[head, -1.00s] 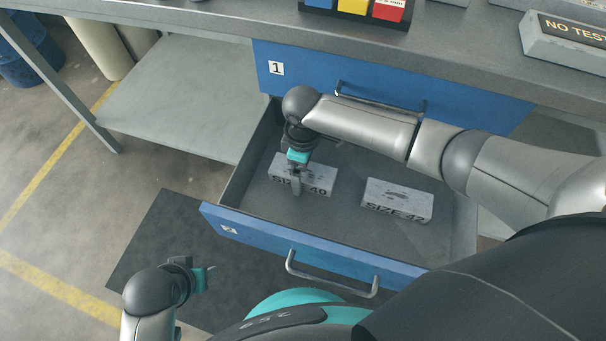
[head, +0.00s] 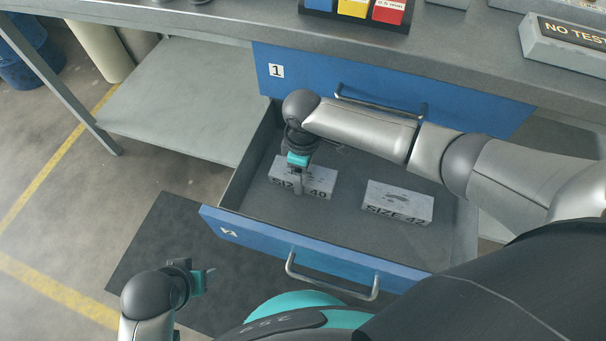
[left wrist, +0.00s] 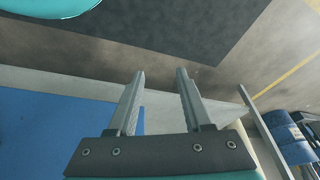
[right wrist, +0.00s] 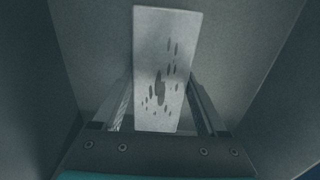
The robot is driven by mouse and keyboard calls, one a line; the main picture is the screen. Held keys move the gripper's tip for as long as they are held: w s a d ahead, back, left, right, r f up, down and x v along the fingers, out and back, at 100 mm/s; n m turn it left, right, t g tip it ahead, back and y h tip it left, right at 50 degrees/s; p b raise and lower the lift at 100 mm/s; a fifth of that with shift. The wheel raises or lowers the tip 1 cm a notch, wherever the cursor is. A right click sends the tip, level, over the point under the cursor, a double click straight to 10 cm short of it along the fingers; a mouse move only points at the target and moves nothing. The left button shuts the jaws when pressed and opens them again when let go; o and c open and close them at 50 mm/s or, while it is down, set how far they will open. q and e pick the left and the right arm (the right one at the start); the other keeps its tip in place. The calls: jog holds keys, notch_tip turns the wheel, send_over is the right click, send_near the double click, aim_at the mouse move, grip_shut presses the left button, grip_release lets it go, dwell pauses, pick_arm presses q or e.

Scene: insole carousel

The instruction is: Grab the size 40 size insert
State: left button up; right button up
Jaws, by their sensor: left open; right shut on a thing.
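The grey size 40 insert (head: 318,181) is a block lying in the left part of the open drawer (head: 263,223), its "SIZE 40" label on the front side. My right gripper (head: 298,188) reaches down over it and is shut on it; a finger covers part of the label. In the right wrist view the insert (right wrist: 165,70), with dark specks on top, sits between the two fingers. A similar grey size 42 insert (head: 400,198) lies to the right in the same drawer. My left gripper (head: 208,279) is open and empty outside the drawer; its spread fingers show in the left wrist view (left wrist: 160,95).
The closed blue drawer marked 1 (head: 310,80) is just behind, under the bench top (head: 230,20). A "NO TEST" block (head: 570,40) and coloured bins (head: 352,8) stand on the bench. A low grey shelf (head: 180,95) is at the left. Drawer walls surround the inserts.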

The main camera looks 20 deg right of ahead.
grip_shut()
jog(key=shift+w+r, duration=0.1)
jog(key=shift+r, duration=0.1)
